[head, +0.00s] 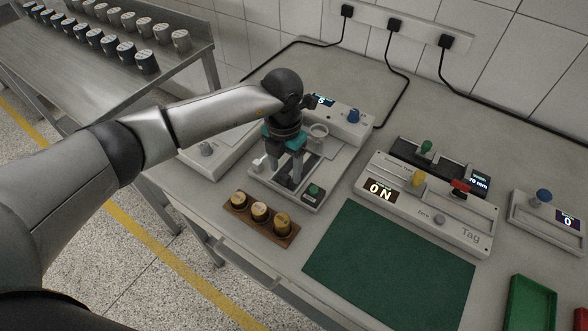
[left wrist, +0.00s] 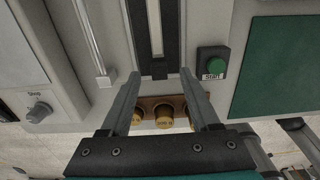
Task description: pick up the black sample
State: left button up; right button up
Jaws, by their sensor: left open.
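My left gripper (head: 283,172) points down over a grey test device (head: 315,190) in the head view. Its fingers are apart with nothing held between them. A dark strip (head: 286,180) lies on the device under the fingers. It also shows in the left wrist view as a black strip (left wrist: 170,38) with a pale middle slot, just beyond the fingertips (left wrist: 161,75). I cannot tell whether this strip is the black sample or part of the device. The wrist and fingers partly hide it in the head view. My right gripper is not in view.
A wooden block (head: 236,207) with gold-topped weights sits in front of the device. A green Start button (head: 314,191) is right of the fingers. A green mat (head: 395,260) lies to the right, below another panel (head: 390,190). Black cables (head: 400,90) run behind.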

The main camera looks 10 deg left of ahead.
pick_arm(q)
jog(key=shift+f, duration=0.95)
jog(key=shift+c, duration=0.2)
grip_shut()
